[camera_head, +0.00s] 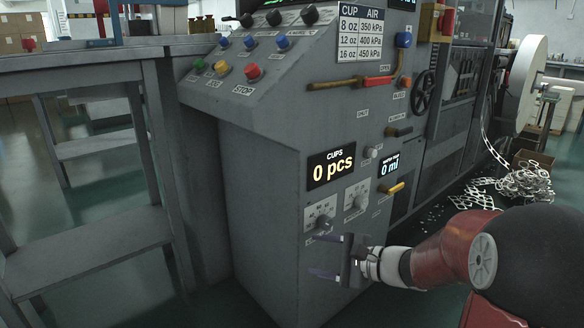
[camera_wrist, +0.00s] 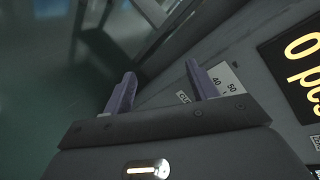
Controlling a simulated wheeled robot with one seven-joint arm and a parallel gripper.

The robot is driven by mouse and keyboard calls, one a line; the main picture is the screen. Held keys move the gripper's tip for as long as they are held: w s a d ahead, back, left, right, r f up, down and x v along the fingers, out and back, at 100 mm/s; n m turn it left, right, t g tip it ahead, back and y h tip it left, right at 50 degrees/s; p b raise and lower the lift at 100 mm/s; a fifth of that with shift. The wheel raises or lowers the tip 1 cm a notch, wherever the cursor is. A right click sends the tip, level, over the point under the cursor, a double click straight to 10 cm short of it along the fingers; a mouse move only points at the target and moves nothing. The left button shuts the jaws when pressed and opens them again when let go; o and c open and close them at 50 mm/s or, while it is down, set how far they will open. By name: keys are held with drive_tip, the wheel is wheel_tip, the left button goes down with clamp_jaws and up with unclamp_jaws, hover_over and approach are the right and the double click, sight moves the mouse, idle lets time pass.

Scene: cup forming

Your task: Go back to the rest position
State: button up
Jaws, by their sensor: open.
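My gripper (camera_head: 325,259) is in front of the lower part of the grey machine (camera_head: 262,200), beside a dial (camera_head: 320,216) under the cups display. Its two fingers are spread apart with nothing between them. In the wrist view my gripper (camera_wrist: 163,88) shows its purple fingers apart, with floor and the machine's side beyond. The dial's scale plate (camera_wrist: 226,80) shows just past the right finger. I cannot tell whether the fingers touch the machine. The cups display (camera_head: 331,168) reads 0 pcs.
A grey table frame (camera_head: 90,235) stands at left. The panel carries a red-handled lever (camera_head: 372,81), a black handwheel (camera_head: 422,92) and a yellow handle (camera_head: 397,188) that stick out. White scrap (camera_head: 520,187) lies on the floor at right. Green floor shows between table and machine.

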drive_tip(key=s+a+n+g+h, duration=0.2)
drive_tip(key=s+n+g+h, duration=0.65)
drive_tip(key=s, duration=1.05)
drive_tip(key=s+d+r+n+t+h, duration=0.3)
drive_tip(key=s+d+n+t+h, duration=0.1)
drive_tip(key=s+d+n+t, duration=0.25)
wheel_tip(320, 180, up, 12)
drive_tip(key=w+g+p, duration=0.1)
drive_tip(key=p, duration=1.1)
drive_tip(key=shift+r+m+p, duration=0.25)
drive_tip(key=shift+m+p, duration=0.15)
drive_tip(key=shift+w, duration=0.1)
